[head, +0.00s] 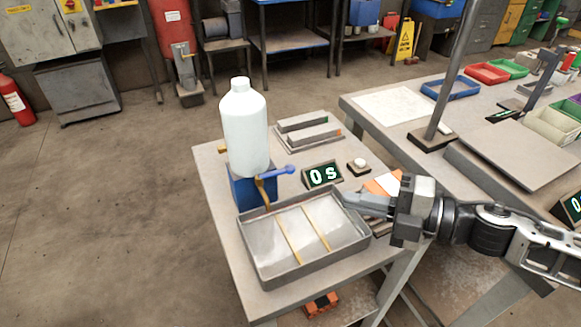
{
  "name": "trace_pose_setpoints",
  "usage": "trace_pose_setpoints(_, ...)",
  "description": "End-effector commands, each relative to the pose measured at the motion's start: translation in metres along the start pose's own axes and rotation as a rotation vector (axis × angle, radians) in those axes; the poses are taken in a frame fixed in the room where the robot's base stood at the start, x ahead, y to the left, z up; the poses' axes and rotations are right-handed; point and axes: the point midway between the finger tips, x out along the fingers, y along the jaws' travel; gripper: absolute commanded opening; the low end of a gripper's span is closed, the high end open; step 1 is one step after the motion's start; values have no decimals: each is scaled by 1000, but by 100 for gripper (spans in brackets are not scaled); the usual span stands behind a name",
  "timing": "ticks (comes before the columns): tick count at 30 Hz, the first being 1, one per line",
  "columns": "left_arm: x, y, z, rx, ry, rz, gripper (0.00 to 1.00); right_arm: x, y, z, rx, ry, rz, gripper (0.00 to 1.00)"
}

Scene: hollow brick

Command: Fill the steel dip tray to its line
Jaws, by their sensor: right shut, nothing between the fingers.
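The steel dip tray (318,265) sits at the front of the small table, with two yellow strips across its shiny floor. I cannot tell whether it holds liquid. A large white bottle (245,130) stands upright on a blue block (241,190) behind the tray's left part. A brass-coloured spout (262,194) comes down towards the tray, with a blue lever (277,171) pointing right. I see no stream below the spout. My right gripper (354,201) is shut and empty at the tray's right rim; I cannot tell whether it touches. My left gripper is out of view.
A display (322,175) reading "0 s" and a white button (360,163) on a dark base stand behind the tray. Grey blocks (309,128) lie at the back. An orange-and-white item (382,184) is partly hidden by my right gripper. A workbench (390,107) adjoins on the right.

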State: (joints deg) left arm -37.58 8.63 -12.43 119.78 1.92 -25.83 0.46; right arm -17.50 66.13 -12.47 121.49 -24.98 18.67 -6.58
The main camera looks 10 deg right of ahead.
Motion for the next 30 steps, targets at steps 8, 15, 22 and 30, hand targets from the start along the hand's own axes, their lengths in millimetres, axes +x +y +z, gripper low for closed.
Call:
trace_pose_setpoints(8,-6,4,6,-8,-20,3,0,21,3,0,-8,4,2,0)
trace_pose_setpoints(15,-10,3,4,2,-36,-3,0,53,5,0,-7,3,2,0)
trace_pose_setpoints(22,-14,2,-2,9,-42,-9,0,96,6,0,-4,2,3,0)
trace_pose_setpoints(30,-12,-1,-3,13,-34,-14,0,123,1,24,-3,1,-1,0)
